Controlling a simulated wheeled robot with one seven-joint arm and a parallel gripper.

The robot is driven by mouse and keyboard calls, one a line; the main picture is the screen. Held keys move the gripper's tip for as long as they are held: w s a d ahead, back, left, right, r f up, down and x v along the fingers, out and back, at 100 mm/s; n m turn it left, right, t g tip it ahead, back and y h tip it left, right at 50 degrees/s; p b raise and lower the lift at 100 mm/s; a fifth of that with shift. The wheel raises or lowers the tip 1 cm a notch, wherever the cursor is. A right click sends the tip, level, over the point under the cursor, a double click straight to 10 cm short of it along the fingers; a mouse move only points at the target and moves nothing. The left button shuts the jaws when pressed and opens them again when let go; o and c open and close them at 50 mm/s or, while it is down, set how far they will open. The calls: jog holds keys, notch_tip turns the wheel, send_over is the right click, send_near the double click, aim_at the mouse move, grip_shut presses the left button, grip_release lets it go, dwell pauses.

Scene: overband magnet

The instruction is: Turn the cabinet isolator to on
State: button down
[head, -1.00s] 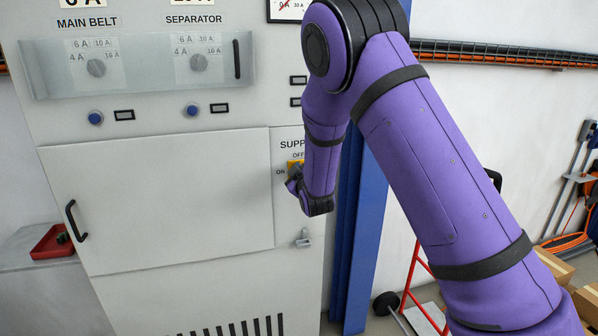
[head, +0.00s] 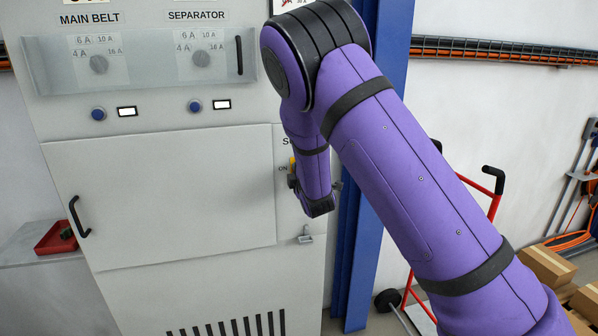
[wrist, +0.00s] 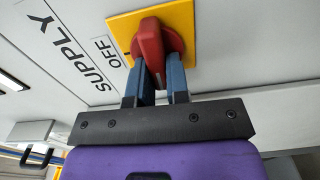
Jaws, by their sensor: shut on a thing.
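The cabinet isolator has a red handle (wrist: 150,42) on a yellow plate (wrist: 184,20), with OFF printed above the plate and SUPPLY above that on the cabinet. My gripper (wrist: 158,72) is shut on the red handle, one blue finger on each side. The handle's grip end points towards the gripper, on the ON side. Two indicator windows, under MAIN BELT (head: 127,112) and SEPARATOR (head: 222,104), are lit white.
A clear cover (head: 140,77) spans the two dials. The closed cabinet door (head: 160,200) is left of the isolator, and a small latch (head: 305,235) sits below it. A blue post (head: 365,215) and a red hand truck (head: 407,280) stand to the right.

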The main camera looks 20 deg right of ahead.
jog(key=shift+f, duration=0.1)
dwell(0.3)
jog(key=c, duration=1.1)
grip_release()
jog(key=s, duration=1)
jog(key=shift+s, duration=0.4)
